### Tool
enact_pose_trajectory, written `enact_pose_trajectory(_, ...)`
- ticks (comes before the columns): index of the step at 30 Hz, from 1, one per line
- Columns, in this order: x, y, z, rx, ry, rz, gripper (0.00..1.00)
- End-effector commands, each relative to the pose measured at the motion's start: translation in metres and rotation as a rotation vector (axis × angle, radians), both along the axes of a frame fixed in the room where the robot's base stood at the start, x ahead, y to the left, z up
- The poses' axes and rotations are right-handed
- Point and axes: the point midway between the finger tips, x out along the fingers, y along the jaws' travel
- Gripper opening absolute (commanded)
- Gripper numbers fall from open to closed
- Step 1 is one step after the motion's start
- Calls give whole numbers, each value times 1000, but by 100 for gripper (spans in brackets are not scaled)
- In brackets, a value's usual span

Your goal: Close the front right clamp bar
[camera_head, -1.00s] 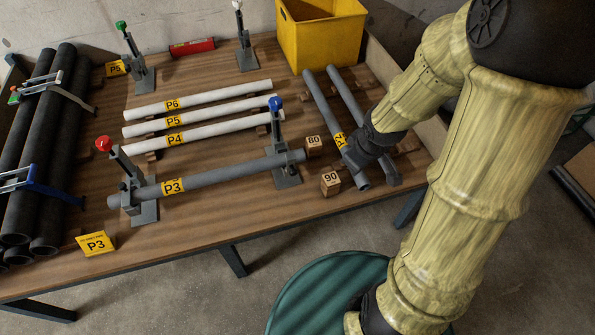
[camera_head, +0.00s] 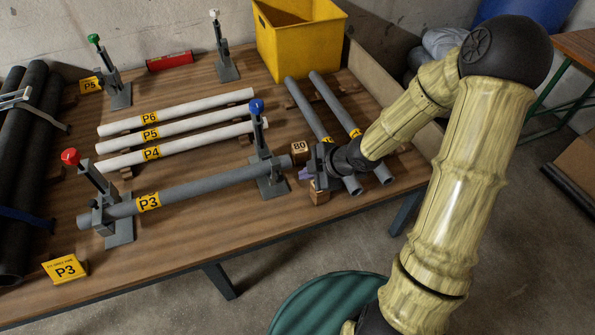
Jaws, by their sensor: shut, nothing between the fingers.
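The front right clamp (camera_head: 271,185) is grey with a blue-knobbed bar (camera_head: 258,128) that stands raised, nearly upright. The grey pipe P3 (camera_head: 200,186) lies across this clamp and the front left clamp (camera_head: 117,227), whose red-knobbed bar (camera_head: 90,177) is raised and leans left. My gripper (camera_head: 305,174) is shut and empty, just right of the blue-knobbed clamp and below its knob in the picture. It appears apart from the clamp and partly hides the wooden block below it.
A wooden block marked 80 (camera_head: 299,147) sits by the pipe's right end. Two grey pipes (camera_head: 306,108) lie behind my gripper. White pipes (camera_head: 180,144) lie behind P3. A yellow bin (camera_head: 300,42) and two rear clamps (camera_head: 119,93) stand at the back.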

Motion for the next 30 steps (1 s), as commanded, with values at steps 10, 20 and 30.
enact_pose_trajectory(10, 20, 30, -47, 0, 2, 4, 0)
enact_pose_trajectory(20, 52, 53, -65, 2, -1, -1, 0)
enact_pose_trajectory(30, 71, 59, -63, -1, 1, 0, 0)
